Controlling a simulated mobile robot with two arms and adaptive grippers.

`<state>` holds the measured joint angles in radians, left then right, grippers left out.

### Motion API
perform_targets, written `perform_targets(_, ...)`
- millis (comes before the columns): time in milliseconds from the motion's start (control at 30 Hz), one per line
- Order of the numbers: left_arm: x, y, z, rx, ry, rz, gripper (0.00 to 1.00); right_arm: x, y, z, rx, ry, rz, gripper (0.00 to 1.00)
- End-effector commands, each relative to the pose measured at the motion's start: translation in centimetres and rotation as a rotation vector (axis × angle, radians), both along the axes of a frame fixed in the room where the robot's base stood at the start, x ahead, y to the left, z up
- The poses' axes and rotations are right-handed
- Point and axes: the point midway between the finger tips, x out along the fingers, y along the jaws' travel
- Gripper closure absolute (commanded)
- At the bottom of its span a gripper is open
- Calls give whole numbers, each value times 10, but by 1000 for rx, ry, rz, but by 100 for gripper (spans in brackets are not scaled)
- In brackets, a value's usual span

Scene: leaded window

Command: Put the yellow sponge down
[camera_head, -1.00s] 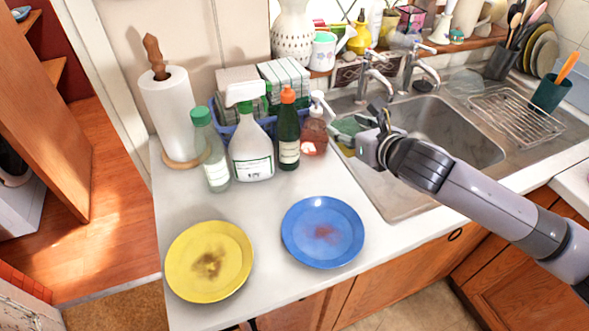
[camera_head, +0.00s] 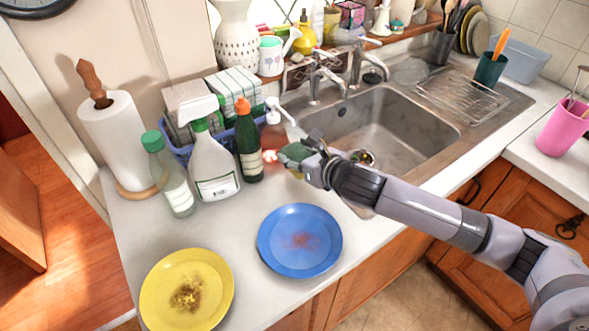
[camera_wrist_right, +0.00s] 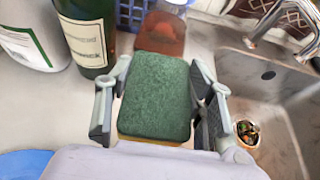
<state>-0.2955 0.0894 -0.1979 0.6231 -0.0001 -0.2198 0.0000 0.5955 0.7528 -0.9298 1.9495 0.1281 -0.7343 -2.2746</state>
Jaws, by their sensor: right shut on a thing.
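The sponge (camera_wrist_right: 156,97) has a green scouring top, and a thin yellow edge shows at its near end in the right wrist view. My right gripper (camera_head: 306,160) is shut on it, with a finger on each side. My left gripper is not in view.
A blue plate (camera_head: 299,241) and a yellow plate (camera_head: 187,290), both stained, lie on the counter. A soap dispenser (camera_head: 273,132), an orange-capped bottle (camera_head: 248,145) and a spray bottle (camera_head: 212,165) stand close by. The sink (camera_head: 385,130) is to the right.

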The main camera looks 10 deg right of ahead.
Motion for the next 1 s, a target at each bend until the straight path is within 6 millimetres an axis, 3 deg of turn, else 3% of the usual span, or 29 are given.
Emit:
perform_targets(433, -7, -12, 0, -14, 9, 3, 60, 0, 0, -49, 1, 1, -2, 60)
perform_targets(800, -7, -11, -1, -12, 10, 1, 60, 0, 0, -54, 1, -2, 0, 60)
perform_targets(833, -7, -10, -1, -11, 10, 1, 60, 0, 0, -53, 1, -2, 0, 50)
perform_targets(1000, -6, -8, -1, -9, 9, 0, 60, 0, 0, -53, 1, -2, 0, 38)
